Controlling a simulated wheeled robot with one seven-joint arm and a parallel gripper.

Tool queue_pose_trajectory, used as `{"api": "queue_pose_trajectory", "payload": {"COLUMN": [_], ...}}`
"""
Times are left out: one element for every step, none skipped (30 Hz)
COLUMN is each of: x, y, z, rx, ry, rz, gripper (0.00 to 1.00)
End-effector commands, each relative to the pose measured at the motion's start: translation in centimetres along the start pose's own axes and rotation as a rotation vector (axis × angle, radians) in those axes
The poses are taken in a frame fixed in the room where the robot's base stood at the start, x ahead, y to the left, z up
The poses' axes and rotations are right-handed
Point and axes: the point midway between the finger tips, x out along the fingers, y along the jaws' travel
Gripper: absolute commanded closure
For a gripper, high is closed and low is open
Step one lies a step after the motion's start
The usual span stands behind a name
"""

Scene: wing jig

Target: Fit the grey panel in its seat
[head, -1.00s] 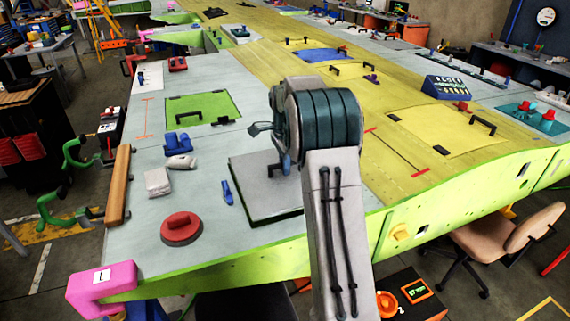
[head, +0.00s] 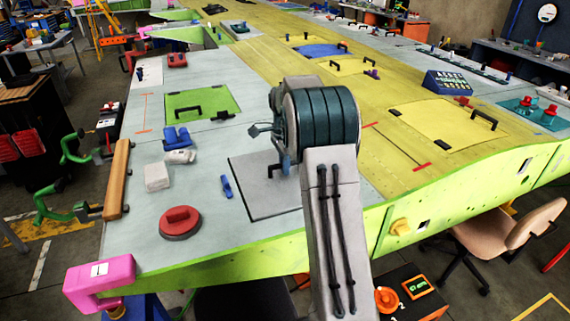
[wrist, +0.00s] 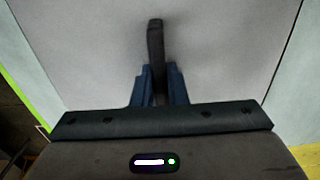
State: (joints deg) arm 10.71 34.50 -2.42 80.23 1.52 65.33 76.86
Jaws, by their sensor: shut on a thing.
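The grey panel (head: 255,200) lies in the pale grey wing skin, left of my arm in the head view. Its top looks about level with the skin, with a thin dark line along its visible edges. Its right part is hidden behind my arm. My gripper (wrist: 158,80) is shut on the panel's black handle (wrist: 155,38), one blue finger on each side. In the wrist view the panel (wrist: 215,50) fills most of the picture, with a dark line along its right edge. The wrist body hides its near edge.
A blue clip (head: 226,186) lies just left of the panel. A red round-handled disc (head: 180,223), a white block (head: 157,177) and blue blocks (head: 177,137) stand farther left. A green panel (head: 203,103) with a handle lies behind. The wing's green front edge (head: 230,257) is close in front.

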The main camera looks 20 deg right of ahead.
Motion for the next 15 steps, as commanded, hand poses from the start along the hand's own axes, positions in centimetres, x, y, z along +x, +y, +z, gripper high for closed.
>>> {"api": "queue_pose_trajectory", "payload": {"x": [0.12, 0.19, 0.29, 0.36, 0.43, 0.53, 0.59, 0.63, 0.68, 0.70, 0.71, 0.72, 0.72, 0.72, 0.73], "y": [-0.03, -0.03, -0.03, -0.03, -0.03, -0.03, -0.04, -0.04, -0.04, -0.04, -0.04, -0.04, -0.03, -0.03, -0.02], "z": [0.00, 0.00, 0.00, 0.00, -0.01, -0.01, -0.01, -0.01, -0.01, -0.01, -0.01, -0.01, -0.01, -0.01, -0.01], "rx": [0.000, 0.000, 0.000, 0.000, 0.000, 0.000, 0.000, 0.000, 0.000, 0.000, 0.000, 0.000, 0.000, 0.000, 0.000], "ry": [0.000, 0.000, 0.000, 0.001, 0.001, 0.001, 0.001, 0.001, 0.001, 0.001, 0.001, 0.001, 0.000, 0.000, 0.000], "rz": [-0.001, -0.002, -0.002, -0.002, -0.002, -0.002, -0.002, -0.002, -0.002, -0.002, -0.002, -0.002, -0.002, -0.002, -0.001], "gripper": [1.00, 1.00, 1.00, 1.00, 1.00, 1.00, 1.00, 1.00, 1.00, 1.00, 1.00, 1.00, 1.00, 1.00, 1.00]}}
